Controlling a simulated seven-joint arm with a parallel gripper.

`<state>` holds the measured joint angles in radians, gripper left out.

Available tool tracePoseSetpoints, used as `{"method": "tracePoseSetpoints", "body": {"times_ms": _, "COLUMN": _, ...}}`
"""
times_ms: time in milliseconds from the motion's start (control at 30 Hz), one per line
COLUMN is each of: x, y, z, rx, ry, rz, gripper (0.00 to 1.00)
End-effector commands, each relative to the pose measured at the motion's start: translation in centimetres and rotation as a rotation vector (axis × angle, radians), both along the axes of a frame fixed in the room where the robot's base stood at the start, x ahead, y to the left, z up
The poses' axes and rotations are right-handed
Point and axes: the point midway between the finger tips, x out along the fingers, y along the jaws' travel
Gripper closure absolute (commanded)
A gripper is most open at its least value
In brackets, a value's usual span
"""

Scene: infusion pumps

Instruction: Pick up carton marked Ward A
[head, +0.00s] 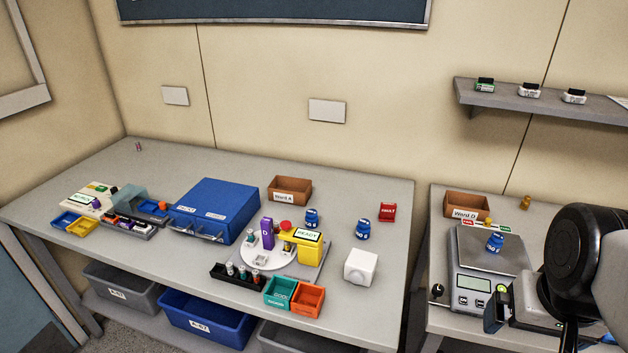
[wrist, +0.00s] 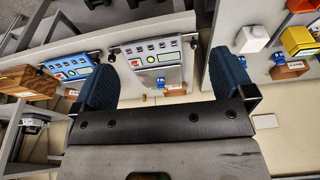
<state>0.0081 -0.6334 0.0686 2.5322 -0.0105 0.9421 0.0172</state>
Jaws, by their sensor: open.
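The carton marked Ward A (head: 290,190) is an open brown box with a white label on its front. It stands toward the back of the left bench in the head view. In the wrist view a brown carton with a label, which looks like the same one, shows at the right edge (wrist: 290,71). My gripper (wrist: 166,85) is open and empty, its two blue-padded fingers spread wide. It is over the right bench, well to the right of and apart from the carton in the head view. My dark wrist hides part of that bench.
A similar carton marked Ward D (head: 466,204) stands on the right bench behind a scale (head: 487,262). Near the Ward A carton are a blue case (head: 215,208), a round white turntable (head: 265,255), blue bottles (head: 312,218) and a red block (head: 387,212). A gap separates the benches.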

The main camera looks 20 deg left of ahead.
Motion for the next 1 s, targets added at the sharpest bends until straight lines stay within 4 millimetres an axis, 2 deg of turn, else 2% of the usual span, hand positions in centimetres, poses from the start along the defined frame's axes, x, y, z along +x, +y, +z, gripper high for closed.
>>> {"method": "tracePoseSetpoints", "body": {"times_ms": 267, "x": 0.2, "y": 0.1, "z": 0.0, "rx": 0.004, "ry": 0.002, "rz": -0.002, "gripper": 0.00}}
{"method": "tracePoseSetpoints", "body": {"times_ms": 467, "x": 1.6, "y": 0.8, "z": 0.4, "rx": 0.042, "ry": 0.017, "rz": -0.027, "gripper": 0.00}}
{"method": "tracePoseSetpoints", "body": {"times_ms": 667, "x": 4.9, "y": 2.8, "z": 1.0, "rx": 0.126, "ry": 0.053, "rz": -0.087, "gripper": 0.00}}
{"method": "tracePoseSetpoints", "body": {"times_ms": 1000, "x": 12.4, "y": 7.5, "z": 1.6, "rx": 0.311, "ry": 0.150, "rz": -0.229, "gripper": 0.00}}
